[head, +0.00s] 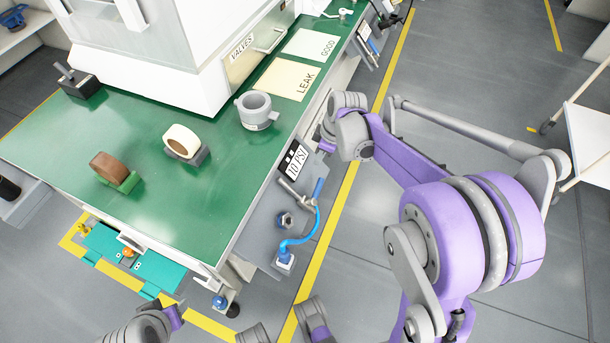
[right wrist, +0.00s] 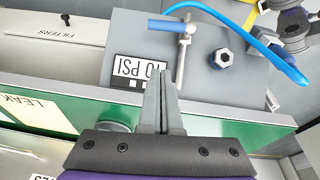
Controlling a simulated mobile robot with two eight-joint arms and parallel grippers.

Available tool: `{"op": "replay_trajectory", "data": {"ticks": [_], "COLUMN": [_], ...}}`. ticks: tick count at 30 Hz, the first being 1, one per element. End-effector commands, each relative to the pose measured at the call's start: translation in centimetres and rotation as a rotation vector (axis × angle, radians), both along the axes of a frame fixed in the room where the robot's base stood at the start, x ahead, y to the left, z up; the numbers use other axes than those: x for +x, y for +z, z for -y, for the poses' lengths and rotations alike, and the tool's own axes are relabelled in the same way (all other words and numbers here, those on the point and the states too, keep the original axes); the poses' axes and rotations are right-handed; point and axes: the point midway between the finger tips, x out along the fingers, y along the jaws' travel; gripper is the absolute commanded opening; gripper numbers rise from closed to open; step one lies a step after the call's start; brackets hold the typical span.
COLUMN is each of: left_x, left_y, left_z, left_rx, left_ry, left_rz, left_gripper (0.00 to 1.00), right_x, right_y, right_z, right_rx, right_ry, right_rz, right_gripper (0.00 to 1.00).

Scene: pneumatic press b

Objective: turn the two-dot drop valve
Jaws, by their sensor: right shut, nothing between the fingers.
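The drop valve has a grey body and a blue lever (head: 318,188) on a grey panel at the bench's side. A black plate with two pale dots (head: 293,153) sits above its PSI label (head: 297,165). In the right wrist view, the blue lever (right wrist: 168,25) lies roughly crosswise to the grey pipe (right wrist: 181,60), above the label (right wrist: 140,71). My right gripper (head: 325,147) is near the panel's upper end, and its fingers are mostly hidden in the head view. In the right wrist view, its shut, empty fingers (right wrist: 167,85) point toward the valve, apparently apart from it. My left gripper is not clearly in view.
A blue hose (head: 303,239) curves beside a hex fitting (head: 285,220) on the panel. The green bench (head: 75,135) carries tape rolls, a grey ring part (head: 257,110) and a LEAK sheet (head: 286,79). Another panel (head: 372,40) is farther back.

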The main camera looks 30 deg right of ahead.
Motion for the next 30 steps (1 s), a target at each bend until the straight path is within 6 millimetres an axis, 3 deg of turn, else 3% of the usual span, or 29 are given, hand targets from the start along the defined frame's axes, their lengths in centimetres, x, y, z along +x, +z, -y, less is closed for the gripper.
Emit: {"op": "replay_trajectory", "data": {"ticks": [5,18,24,30], "left_x": [0.0,0.2,0.2,0.2], "left_y": [-0.6,-3.3,-4.1,-4.2], "left_z": [0.0,0.0,0.0,0.0], "left_rx": [0.000,0.000,0.000,0.000], "left_ry": [0.000,0.000,0.000,0.000], "left_rz": [-0.002,-0.012,-0.014,-0.015], "left_gripper": [0.50,0.50,0.50,0.50], "right_x": [0.3,2.1,1.1,0.7], "right_y": [-1.6,-10.4,-12.5,-13.1], "right_z": [-0.1,-1.2,0.0,0.3], "right_rx": [-0.001,-0.002,-0.001,-0.001], "right_ry": [-0.003,-0.002,-0.003,-0.002], "right_rz": [-0.002,-0.001,0.000,0.000], "right_gripper": [0.00,0.00,0.00,0.00]}}
